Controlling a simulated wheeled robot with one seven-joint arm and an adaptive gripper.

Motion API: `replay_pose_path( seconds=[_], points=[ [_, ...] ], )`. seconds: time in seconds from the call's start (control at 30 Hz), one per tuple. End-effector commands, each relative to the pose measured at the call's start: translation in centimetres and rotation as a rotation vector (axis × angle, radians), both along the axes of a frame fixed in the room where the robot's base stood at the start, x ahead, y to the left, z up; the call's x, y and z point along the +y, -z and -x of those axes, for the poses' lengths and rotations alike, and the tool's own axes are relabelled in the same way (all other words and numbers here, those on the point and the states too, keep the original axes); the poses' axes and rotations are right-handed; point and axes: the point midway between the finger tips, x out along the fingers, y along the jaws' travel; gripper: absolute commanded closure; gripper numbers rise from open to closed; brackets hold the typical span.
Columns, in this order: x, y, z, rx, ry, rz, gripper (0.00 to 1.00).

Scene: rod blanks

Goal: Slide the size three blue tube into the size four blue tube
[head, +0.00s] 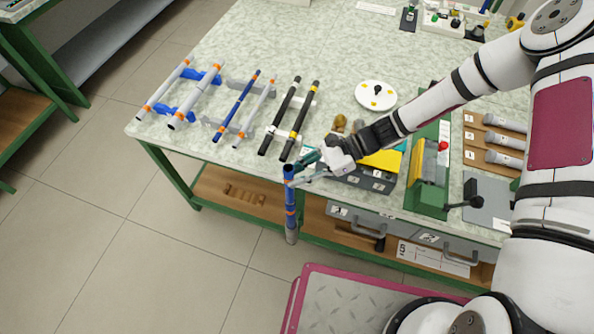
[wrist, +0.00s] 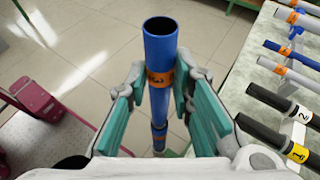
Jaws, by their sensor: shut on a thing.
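My gripper (head: 291,173) is shut on an upright blue tube (head: 289,195), just off the table's front edge. In the wrist view the held blue tube (wrist: 160,48) stands between the teal finger pads of my gripper (wrist: 157,105). Its open top faces the camera and its orange band reads 3. Lower down, a second orange band and a grey end show; I cannot tell whether this lower part is a separate tube. Another, thinner blue tube (head: 236,107) with orange bands lies on a rack. No band reading 4 is legible.
Grey tubes (head: 196,96) and black tubes (head: 299,122) lie on racks on the green-framed table (head: 328,52). A green machine (head: 430,165) and a white round plate (head: 376,95) stand further right. Open floor lies left of the held tube.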

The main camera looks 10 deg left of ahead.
Motion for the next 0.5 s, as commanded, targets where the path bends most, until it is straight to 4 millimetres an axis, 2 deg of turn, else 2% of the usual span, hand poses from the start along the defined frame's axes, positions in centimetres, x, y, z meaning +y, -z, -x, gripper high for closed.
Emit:
replay_pose_path(
  seconds=[0.43,0.47,0.5],
  points=[
    [0.01,1.03,-0.02,-0.001,0.0,0.0,0.94],
    [0.0,1.0,-0.01,-0.001,0.0,0.0,0.74],
    [0.0,0.98,-0.01,-0.001,0.0,0.0,0.65]
  ],
)
